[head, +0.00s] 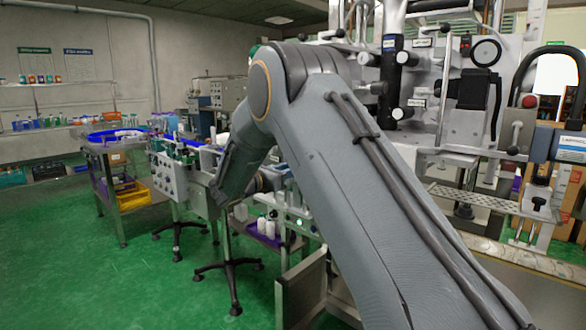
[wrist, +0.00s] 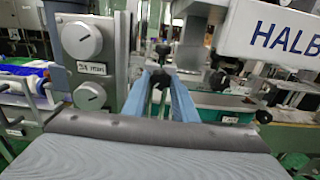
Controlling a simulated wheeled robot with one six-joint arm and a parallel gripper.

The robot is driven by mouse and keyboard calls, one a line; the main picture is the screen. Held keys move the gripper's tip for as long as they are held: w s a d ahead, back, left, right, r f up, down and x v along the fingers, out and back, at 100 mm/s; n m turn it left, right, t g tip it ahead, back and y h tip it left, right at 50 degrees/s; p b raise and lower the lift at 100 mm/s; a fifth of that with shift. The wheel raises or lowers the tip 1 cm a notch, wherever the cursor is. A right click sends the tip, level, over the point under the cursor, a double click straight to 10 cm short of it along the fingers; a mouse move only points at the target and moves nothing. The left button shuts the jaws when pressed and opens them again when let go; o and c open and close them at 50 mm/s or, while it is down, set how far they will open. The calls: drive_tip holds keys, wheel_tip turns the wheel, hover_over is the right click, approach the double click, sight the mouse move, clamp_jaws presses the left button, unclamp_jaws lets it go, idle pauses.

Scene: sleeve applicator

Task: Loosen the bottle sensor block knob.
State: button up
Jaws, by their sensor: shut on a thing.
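In the wrist view, my gripper (wrist: 161,76) reaches forward with its two blue fingers close together. It is shut on a small dark knob (wrist: 161,79) between the fingertips, which I take to be the bottle sensor block knob. The fingers cover most of it. A black knob-like top (wrist: 163,49) on a thin upright shows just beyond the tips. The sensor block itself cannot be made out clearly. In the head view, my own arm hides the fingers and the knob.
In the wrist view, a grey control panel (wrist: 110,60) with two round dials stands close left of the fingers. A white lettered housing (wrist: 270,30) overhangs at the right. In the head view, the conveyor machine (head: 172,178) stands beyond my arm; green floor (head: 90,280) is clear at left.

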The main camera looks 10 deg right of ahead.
drive_tip(key=o, duration=1)
drive_tip(key=shift+o, duration=0.2)
drive_tip(key=b+v, duration=0.1)
drive_tip(key=v, duration=0.7)
drive_tip(key=shift+d, duration=0.1)
drive_tip(key=s+d+f+m+g+y+p, duration=0.1)
drive_tip(key=s+d+f+m+g+y, duration=0.1)
drive_tip(key=s+d+f+m+g, duration=0.3)
drive_tip(key=s+d+f+m+y, duration=0.1)
drive_tip(key=s+d, duration=0.2)
drive_tip(key=s, duration=0.4)
drive_tip(key=s+d+f+m+g+y+p, duration=0.1)
drive_tip(key=s+d+f+m+g+y, duration=0.1)
drive_tip(key=s+d+f+g, duration=0.3)
drive_tip(key=s+a+f+m+y+p, duration=0.1)
drive_tip(key=s+a+m+y, duration=0.1)
drive_tip(key=s+m, duration=0.3)
drive_tip(key=s+a+f+m+y+p, duration=0.1)
drive_tip(key=s+m+y, duration=0.3)
drive_tip(key=s, duration=0.9)
drive_tip(key=s+a+f+m+y+p, duration=0.1)
drive_tip(key=s+a+m+y, duration=0.2)
drive_tip(key=s+m, duration=0.5)
drive_tip(key=shift+s+a+f+g+y, duration=0.3)
drive_tip(key=shift+s+f, duration=0.05)
drive_tip(key=shift+s, duration=0.05)
